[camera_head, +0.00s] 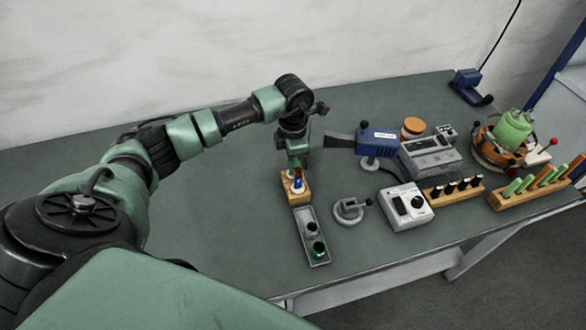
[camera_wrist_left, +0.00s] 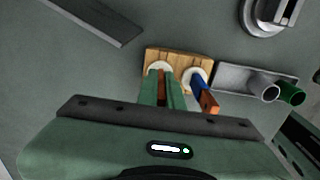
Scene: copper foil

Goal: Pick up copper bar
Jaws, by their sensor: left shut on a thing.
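My left gripper (camera_head: 296,164) points down over a small wooden block (camera_head: 297,196) on the green table. In the left wrist view the two green fingers (camera_wrist_left: 162,92) are closed around an upright copper bar (camera_wrist_left: 161,86), of which only a narrow strip shows between them. The bar stands at the left white round socket of the wooden block (camera_wrist_left: 181,58); I cannot tell whether its lower end is clear of the socket. A second bar, blue with a copper end (camera_wrist_left: 205,97), stands in the right socket. My right gripper is not in view.
A round grey device (camera_head: 348,210), a blue tool on a stand (camera_head: 378,140) and several instruments stand to the right. The table left of the block is clear.

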